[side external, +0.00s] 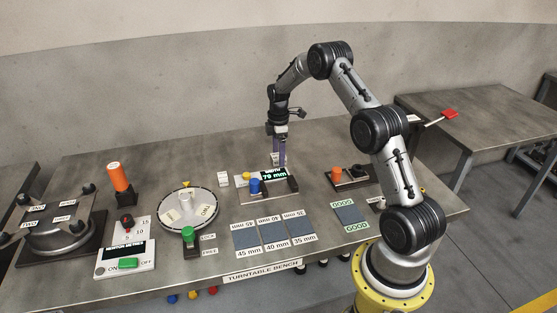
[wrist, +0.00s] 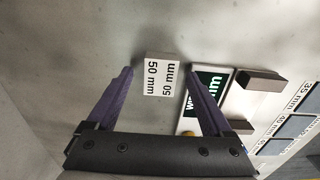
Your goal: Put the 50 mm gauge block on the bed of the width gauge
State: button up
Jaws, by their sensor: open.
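The 50 mm gauge block (wrist: 162,76) is a small pale block with "50 mm" labels, on the bench behind the width gauge. My gripper (wrist: 161,73) is open, pointing down, with its purple fingers on either side of the block in the wrist view. I cannot tell whether they touch it. In the side view my gripper (side external: 279,163) hangs behind the gauge display, and the block shows partly behind the fingers. The width gauge (side external: 270,195) has a pale bed, a dark jaw block, a blue knob and a display reading 79 mm. Its display (wrist: 205,88) is partly hidden by a finger in the wrist view.
Another small white block (side external: 223,180) stands left of the gauge. Mats labelled 45, 40 and 35 mm (side external: 274,234) lie in front. A round turntable (side external: 188,208) and a green lever (side external: 188,235) are left; a dark fixture with an orange part (side external: 336,173) is right.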

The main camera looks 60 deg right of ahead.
grip_shut()
dwell(0.5)
